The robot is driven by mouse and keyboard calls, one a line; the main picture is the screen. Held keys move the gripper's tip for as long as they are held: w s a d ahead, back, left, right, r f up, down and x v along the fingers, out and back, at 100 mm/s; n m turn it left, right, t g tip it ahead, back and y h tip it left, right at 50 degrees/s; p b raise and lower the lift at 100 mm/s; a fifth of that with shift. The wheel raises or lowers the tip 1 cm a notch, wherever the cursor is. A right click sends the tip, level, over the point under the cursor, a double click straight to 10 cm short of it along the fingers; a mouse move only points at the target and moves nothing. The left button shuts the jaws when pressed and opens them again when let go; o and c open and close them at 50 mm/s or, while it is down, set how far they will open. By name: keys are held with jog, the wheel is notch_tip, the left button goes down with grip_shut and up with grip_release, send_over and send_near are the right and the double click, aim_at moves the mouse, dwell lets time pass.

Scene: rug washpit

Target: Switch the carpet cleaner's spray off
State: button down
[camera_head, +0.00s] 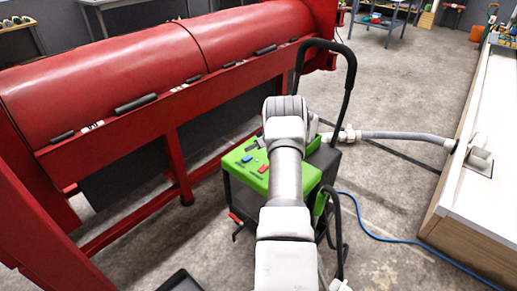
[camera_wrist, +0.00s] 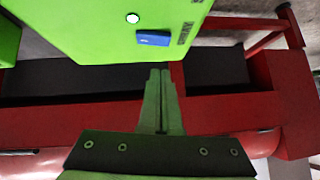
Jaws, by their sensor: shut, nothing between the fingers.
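The carpet cleaner (camera_head: 232,164) stands on the floor with a bright green top, dark body and tall black handle. On its top are a blue switch (camera_head: 247,158) and a red switch (camera_head: 263,169). In the wrist view the green top (camera_wrist: 95,30) shows close up with the blue switch (camera_wrist: 153,38) and a lit white round spot (camera_wrist: 132,17). In the head view my arm hides the gripper and part of the cleaner.
A large red machine (camera_head: 150,70) fills the left, close beside the cleaner. A grey hose (camera_head: 400,136) runs right to a white-topped wooden unit (camera_head: 450,200). A blue cord (camera_head: 385,236) lies on the floor. Open floor lies behind.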

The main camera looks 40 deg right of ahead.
aim_at(244, 158)
jog(key=shift+a+f+b, duration=0.15)
jog(key=shift+f+b, duration=0.15)
jog(key=shift+f, duration=0.65)
jog(key=shift+a+f+b, duration=0.1)
jog(key=shift+f+b, duration=0.2)
jog(key=shift+f, duration=0.65)
jog(key=shift+a, duration=0.1)
